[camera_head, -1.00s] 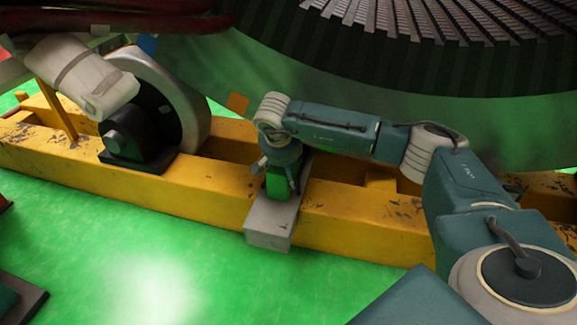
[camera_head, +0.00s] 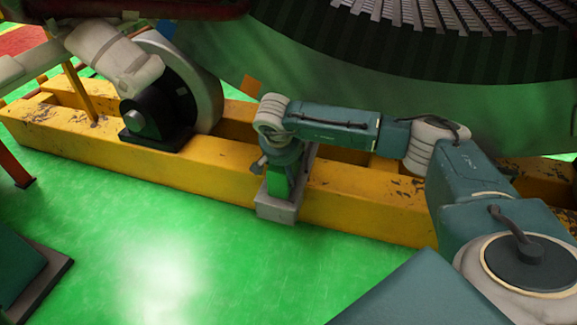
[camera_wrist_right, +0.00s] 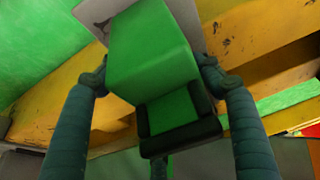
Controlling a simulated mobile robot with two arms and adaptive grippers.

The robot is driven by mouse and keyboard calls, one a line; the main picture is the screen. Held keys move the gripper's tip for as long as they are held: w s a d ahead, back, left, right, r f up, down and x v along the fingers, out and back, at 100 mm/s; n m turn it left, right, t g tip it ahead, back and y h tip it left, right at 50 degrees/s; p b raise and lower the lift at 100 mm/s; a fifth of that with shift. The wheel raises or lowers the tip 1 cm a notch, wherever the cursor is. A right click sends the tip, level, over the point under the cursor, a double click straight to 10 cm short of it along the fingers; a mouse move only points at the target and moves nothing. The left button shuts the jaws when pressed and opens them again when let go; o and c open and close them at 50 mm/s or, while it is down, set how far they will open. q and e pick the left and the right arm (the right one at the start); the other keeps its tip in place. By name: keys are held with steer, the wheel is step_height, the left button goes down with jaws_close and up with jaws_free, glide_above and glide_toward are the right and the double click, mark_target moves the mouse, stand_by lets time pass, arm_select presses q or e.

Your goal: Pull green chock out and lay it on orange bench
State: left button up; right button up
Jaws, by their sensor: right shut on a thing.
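The green chock (camera_head: 277,181) is at the outer end of a grey block (camera_head: 277,211) that juts from the yellow beam. My right gripper (camera_head: 279,178) is shut on it from above. In the right wrist view, the fingertips of the gripper (camera_wrist_right: 152,78) press on both sides of the chock (camera_wrist_right: 150,48). A lower green part with a dark rim (camera_wrist_right: 174,108) shows beneath its near face. I cannot tell whether the chock still touches the grey block. An orange post (camera_head: 14,165) stands at the left edge; whether it belongs to the orange bench is unclear. My left gripper is out of view.
A worn yellow beam frame (camera_head: 225,165) runs across the view. A large dark-slotted stator (camera_head: 440,30) looms above it. A grey wheel with a black hub (camera_head: 150,115) stands on the beam at left. The green floor (camera_head: 200,235) in front is clear.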

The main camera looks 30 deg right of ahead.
steer(key=o, duration=1.8)
steer(key=shift+c, duration=0.2)
steer(key=v, duration=1.2)
steer(key=shift+w, duration=0.1)
